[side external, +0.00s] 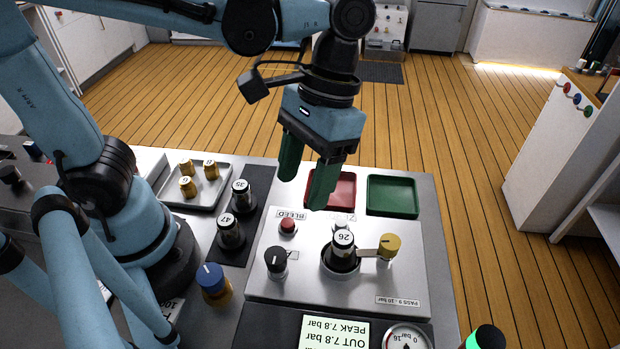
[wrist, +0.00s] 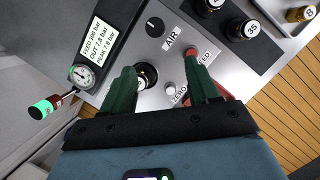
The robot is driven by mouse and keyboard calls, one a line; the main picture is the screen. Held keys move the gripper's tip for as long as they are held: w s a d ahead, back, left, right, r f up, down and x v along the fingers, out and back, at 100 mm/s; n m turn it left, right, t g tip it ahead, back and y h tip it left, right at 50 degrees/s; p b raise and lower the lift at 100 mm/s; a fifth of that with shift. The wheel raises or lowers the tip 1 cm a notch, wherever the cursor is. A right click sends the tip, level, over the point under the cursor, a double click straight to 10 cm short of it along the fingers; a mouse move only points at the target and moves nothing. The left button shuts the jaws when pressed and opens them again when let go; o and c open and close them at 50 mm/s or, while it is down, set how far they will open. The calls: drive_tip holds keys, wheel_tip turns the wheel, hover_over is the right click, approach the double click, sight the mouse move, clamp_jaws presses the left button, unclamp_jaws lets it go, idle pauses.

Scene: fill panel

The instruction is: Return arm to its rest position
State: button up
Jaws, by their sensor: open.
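My gripper (side external: 307,172) hangs above the panel with its two green fingers apart and nothing between them in the side view. The fingers (wrist: 165,90) also show spread in the wrist view. Below it, a dark cylinder labelled 26 (side external: 343,240) stands upright in the round holder on the fill panel (side external: 400,280), beside a brass knob (side external: 388,246) with a lever. In the wrist view this cylinder (wrist: 147,72) is partly hidden behind the left finger. My gripper is clear of the cylinder and the panel.
Cylinders 35 (side external: 241,196) and 47 (side external: 230,232) stand on a black mat. A tray (side external: 222,172) holds brass pieces. A red tray (side external: 345,190) and a green tray (side external: 392,196) lie empty-looking behind the panel. A display (side external: 333,333) reads OUT 7.8 bar, by a gauge (side external: 407,338).

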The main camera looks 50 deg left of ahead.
drive_tip(key=w+a+f+t, duration=0.1)
drive_tip(key=w+a+t, duration=0.2)
drive_tip(key=a+t, duration=0.2)
drive_tip(key=w+a+t, duration=0.4)
drive_tip(key=a+t, duration=0.1)
drive_tip(key=a, duration=0.3)
drive_tip(key=shift+a+f+t, duration=0.35)
drive_tip(key=shift+f+t, duration=0.05)
